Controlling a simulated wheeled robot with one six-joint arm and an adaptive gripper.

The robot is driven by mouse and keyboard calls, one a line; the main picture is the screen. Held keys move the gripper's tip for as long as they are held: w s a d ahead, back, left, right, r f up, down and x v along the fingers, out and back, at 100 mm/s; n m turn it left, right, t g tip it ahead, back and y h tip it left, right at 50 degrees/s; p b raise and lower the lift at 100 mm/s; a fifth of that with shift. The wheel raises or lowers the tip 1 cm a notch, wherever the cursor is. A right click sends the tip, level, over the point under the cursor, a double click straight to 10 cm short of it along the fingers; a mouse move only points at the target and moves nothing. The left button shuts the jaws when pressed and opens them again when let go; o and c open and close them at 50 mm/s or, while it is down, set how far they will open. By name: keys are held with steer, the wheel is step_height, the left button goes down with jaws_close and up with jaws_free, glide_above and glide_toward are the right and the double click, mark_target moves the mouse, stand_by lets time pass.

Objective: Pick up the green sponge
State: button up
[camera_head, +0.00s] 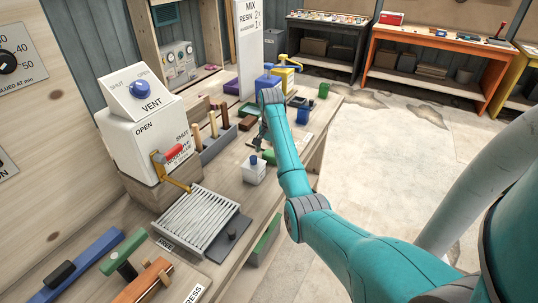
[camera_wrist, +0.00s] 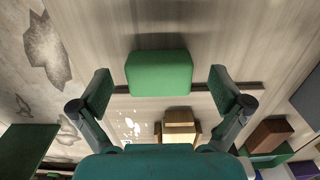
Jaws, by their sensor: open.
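The green sponge (camera_wrist: 159,73) lies on the wooden bench top in the wrist view, in the gap between my fingertips. My gripper (camera_wrist: 160,82) is open, with one finger to the left of the sponge and one to the right, and bare bench shows between each finger and the sponge. In the head view my gripper (camera_head: 257,143) is low over the bench, and a green piece that looks like the sponge (camera_head: 268,157) shows beside it. My arm hides part of the bench there.
A white block with a blue top (camera_head: 253,172) stands close to my gripper. A tray with wooden-handled tools (camera_head: 217,143) and a brown block (camera_head: 248,123) are behind it. A metal rack (camera_head: 192,222) and a white vent box (camera_head: 145,130) stand nearer. Open floor lies right.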

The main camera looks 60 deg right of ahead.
steer(key=shift+f, duration=0.5)
steer(key=c, duration=1)
steer(key=shift+c, duration=0.2)
